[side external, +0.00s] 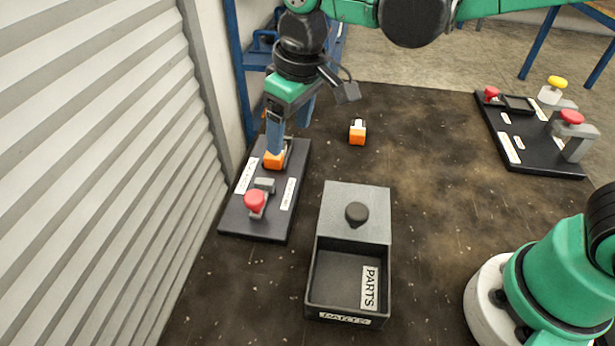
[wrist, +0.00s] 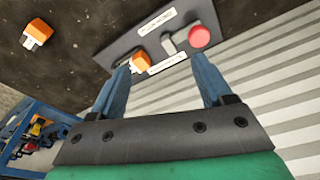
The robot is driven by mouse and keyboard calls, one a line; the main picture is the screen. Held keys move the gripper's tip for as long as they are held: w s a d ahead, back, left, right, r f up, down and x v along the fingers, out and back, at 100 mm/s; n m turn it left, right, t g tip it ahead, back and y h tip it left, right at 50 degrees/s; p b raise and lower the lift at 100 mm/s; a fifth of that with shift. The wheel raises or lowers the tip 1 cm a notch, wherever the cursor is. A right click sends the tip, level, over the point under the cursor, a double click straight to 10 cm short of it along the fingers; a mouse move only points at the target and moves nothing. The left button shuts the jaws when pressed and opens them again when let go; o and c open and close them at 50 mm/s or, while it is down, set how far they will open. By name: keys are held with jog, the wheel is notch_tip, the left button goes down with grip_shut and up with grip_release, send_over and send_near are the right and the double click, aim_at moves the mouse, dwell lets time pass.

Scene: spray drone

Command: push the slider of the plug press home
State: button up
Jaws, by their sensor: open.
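The plug press is a dark base plate (side external: 272,228) with white labels, standing by the shutter wall at the left of the side view. Its red knob (side external: 255,201) sits at the near end, beside a grey block (side external: 264,185). An orange-and-white plug (side external: 273,160) is at the far end of the plate. My gripper (side external: 275,148) points down over that end, close to the plug. In the wrist view the two blue fingers (wrist: 161,66) are wide apart. The plug (wrist: 140,62) shows by the left finger and the red knob (wrist: 200,36) beyond the right one. Contact cannot be told.
Another orange plug (side external: 357,132) lies on the dark mat. A grey parts box (side external: 312,285) with a knobbed lid part (side external: 370,195) stands right of the press. A second dark fixture plate (side external: 548,160) with red and yellow knobs is at far right. The shutter wall (side external: 110,150) is close on the left.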

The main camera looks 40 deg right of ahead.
jog(key=n+g, duration=0.2)
send_over(253, 196)
notch_tip(253, 196, down, 4)
jog(key=shift+d+r+h, duration=0.1)
jog(key=shift+r+h, duration=0.05)
jog(key=shift+h, duration=0.25)
jog(key=shift+f, duration=2.8)
grip_shut()
